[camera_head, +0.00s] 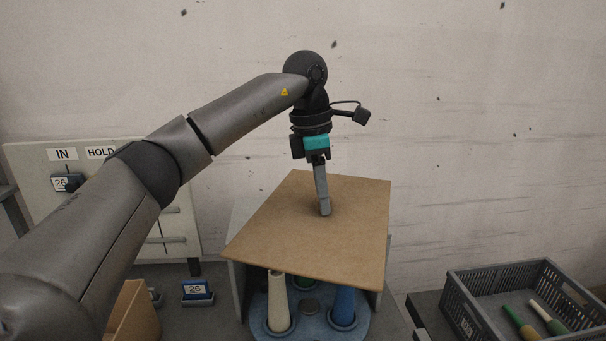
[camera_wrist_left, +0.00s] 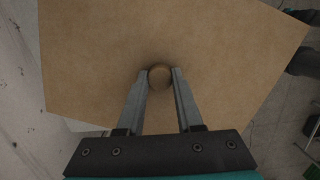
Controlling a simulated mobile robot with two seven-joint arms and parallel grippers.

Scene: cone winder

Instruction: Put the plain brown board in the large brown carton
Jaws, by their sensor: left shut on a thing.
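The plain brown board (camera_head: 284,227) lies like a lid over a grey-sided stand in the middle of the head view. It fills much of the left wrist view (camera_wrist_left: 95,60), with a small round brown knob (camera_wrist_left: 160,76) on its top. My left gripper (camera_head: 325,211) points down at the board, its fingers closed on both sides of the knob. I cannot tell whether the board touches the stand. A brown carton (camera_head: 136,316) shows partly at the lower left, cut off by the frame and partly hidden by my left arm. My right gripper is out of view.
Under the board's front edge, a white cone (camera_head: 278,302) and a blue cone (camera_head: 343,305) stand on a round blue-grey plate. A dark crate (camera_head: 458,297) with cones is at right.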

